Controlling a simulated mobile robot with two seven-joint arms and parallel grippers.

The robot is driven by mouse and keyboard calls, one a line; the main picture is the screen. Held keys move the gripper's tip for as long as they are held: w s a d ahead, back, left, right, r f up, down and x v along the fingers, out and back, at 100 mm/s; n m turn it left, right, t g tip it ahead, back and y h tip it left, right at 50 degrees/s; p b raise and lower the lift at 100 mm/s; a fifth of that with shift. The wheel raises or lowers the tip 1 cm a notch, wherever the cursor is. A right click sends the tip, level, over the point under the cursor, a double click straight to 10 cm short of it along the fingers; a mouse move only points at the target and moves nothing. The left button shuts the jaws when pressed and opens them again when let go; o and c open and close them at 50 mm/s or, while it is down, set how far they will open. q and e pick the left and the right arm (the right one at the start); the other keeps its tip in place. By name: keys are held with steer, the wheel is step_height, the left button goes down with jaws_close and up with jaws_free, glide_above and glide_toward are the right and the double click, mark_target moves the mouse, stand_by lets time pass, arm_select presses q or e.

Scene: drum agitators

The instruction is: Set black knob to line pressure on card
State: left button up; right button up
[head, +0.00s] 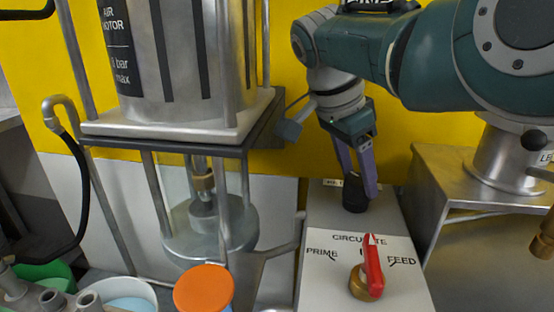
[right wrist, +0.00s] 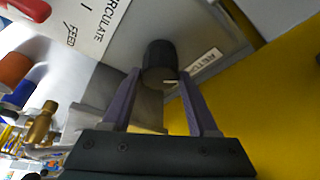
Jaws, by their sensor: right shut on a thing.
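The black knob (head: 355,194) stands on the grey panel behind the red-handled selector. It also shows in the right wrist view (right wrist: 159,62), with a pale mark on its side near the fingertips. My right gripper (head: 361,183) comes down from above, its two purple fingers at the knob. In the right wrist view the fingertips (right wrist: 160,75) sit on either side of the knob, shut on it. A small label beside the knob is partly readable, starting "RETU". I cannot make out a card with a line pressure. My left gripper is not in view.
The red selector handle (head: 373,265) stands close in front of the knob, by the words PRIME, CIRCULATE and FEED. A metal frame carrying the air motor (head: 190,60) stands left. A steel box (head: 450,170) is at right. An orange cap (head: 204,288) is in front.

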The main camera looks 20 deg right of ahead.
mark_target(356, 179)
steer(key=shift+f, duration=0.1)
steer(key=o, duration=1.4)
step_height(356, 179, up, 6)
steer(key=shift+f+p, duration=0.2)
steer(key=shift+p, duration=0.95)
step_height(356, 179, up, 14)
steer(key=shift+r+p, duration=0.25)
steer(key=shift+p, duration=0.8)
